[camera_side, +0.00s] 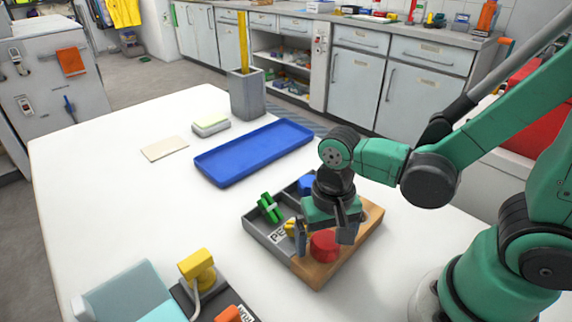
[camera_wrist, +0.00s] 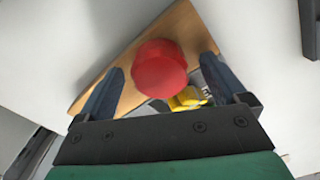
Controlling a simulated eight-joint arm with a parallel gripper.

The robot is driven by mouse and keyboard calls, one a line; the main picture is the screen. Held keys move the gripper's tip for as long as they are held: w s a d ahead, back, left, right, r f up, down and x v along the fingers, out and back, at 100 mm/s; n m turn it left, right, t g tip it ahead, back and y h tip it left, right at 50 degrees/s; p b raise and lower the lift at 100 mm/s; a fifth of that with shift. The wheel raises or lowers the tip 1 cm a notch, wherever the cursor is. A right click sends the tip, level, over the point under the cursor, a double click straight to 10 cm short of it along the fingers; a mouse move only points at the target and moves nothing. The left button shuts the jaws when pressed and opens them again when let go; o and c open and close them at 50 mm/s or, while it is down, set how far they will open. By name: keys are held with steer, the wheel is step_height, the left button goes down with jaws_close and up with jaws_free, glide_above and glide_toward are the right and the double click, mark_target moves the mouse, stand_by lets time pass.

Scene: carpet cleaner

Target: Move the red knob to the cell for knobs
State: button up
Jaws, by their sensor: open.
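The red knob (camera_side: 324,246) sits on the wooden strip (camera_side: 313,276) along the near right side of a grey compartment tray (camera_side: 262,238). My gripper (camera_side: 322,240) points down over the knob, its fingers open on either side of it. In the wrist view the knob (camera_wrist: 160,68) lies between and a little beyond the two fingertips, with no clear contact. The tray holds green pieces (camera_side: 270,208), a blue piece (camera_side: 307,184) and yellow pieces (camera_side: 291,227) in separate cells. One label is partly readable as "PE"; my gripper hides part of the tray, and I cannot read a knob label.
A blue tray (camera_side: 254,153), a sponge (camera_side: 211,126), a beige card (camera_side: 165,148) and a grey holder (camera_side: 247,95) stand farther back. A yellow-headed item (camera_side: 197,265) and a light blue object (camera_side: 125,290) are at the front left. The table's left side is clear.

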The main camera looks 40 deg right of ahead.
mark_target(326, 239)
jaws_close()
steer(key=shift+r, duration=0.65)
stand_by(0.4)
steer(key=shift+r, duration=1.05)
